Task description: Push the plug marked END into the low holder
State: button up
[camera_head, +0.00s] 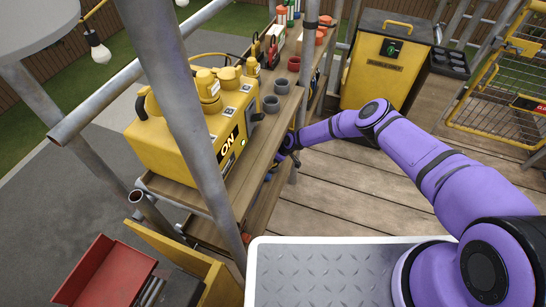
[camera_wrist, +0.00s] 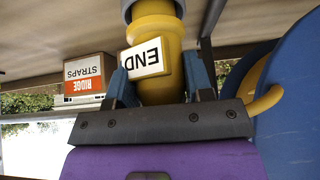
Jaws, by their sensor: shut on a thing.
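The yellow plug (camera_wrist: 155,32) carries a white END label (camera_wrist: 145,57), upside down in the wrist view. My gripper (camera_wrist: 158,75) has its blue fingers shut on both sides of the plug. A grey ring (camera_wrist: 153,6) surrounds the plug's far end at the top edge of the wrist view; it looks like a holder, but it is cut off, so I cannot tell how deep the plug sits. In the camera_head view my gripper (camera_head: 284,152) is at the shelf's side, below its top board, and partly hidden. The plug is hidden there.
Grey cups (camera_head: 271,104) and a yellow machine (camera_head: 185,130) stand on the shelf's top board. A metal pole (camera_head: 185,100) crosses in front. A RIDGE STRAPS box (camera_wrist: 88,78) is left of the plug, a blue round thing (camera_wrist: 290,95) right. Wooden decking (camera_head: 340,190) is clear.

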jog(key=shift+f, duration=0.55)
jog(key=o, duration=0.8)
jog(key=shift+c, duration=0.2)
jog(key=v, duration=1.1)
dwell(0.3)
dwell(0.5)
